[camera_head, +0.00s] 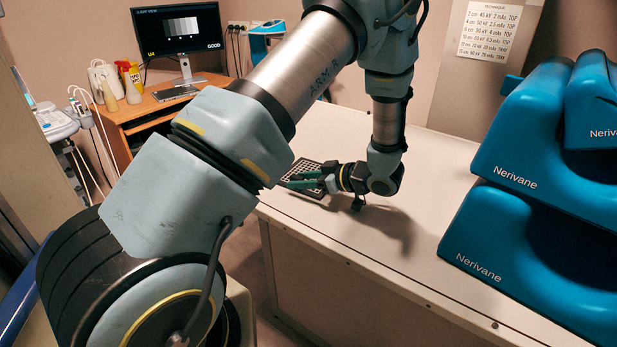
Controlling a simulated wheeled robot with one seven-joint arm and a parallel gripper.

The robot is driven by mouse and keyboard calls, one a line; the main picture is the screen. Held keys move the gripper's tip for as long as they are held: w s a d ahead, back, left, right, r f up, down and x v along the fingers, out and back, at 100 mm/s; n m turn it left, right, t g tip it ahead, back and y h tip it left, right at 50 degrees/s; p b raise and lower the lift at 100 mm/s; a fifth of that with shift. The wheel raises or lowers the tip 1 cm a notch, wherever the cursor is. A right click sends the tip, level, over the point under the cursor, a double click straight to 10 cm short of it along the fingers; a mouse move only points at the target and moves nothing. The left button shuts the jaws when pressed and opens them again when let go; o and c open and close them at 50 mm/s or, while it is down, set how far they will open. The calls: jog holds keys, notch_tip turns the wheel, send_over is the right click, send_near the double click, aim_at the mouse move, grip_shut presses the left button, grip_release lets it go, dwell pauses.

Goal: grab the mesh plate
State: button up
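The mesh plate (309,165) is a dark, flat plate with a grid of small holes. It lies at the left edge of the white table (345,131), partly hidden behind my arm and gripper. My gripper (290,181) points left, held low and nearly level at the plate, with its green fingers over or beside the plate's near part. The fingers are small in this view, and I cannot tell whether they touch the plate or how far apart they are.
Blue Nerivane cushions (522,181) are stacked on the table's right side. The table top between them and my gripper is clear. A wooden desk (134,112) with a monitor (180,30) and bottles stands at the back left. A medical device (57,125) stands at far left.

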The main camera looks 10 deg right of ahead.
grip_shut()
dwell(1.1)
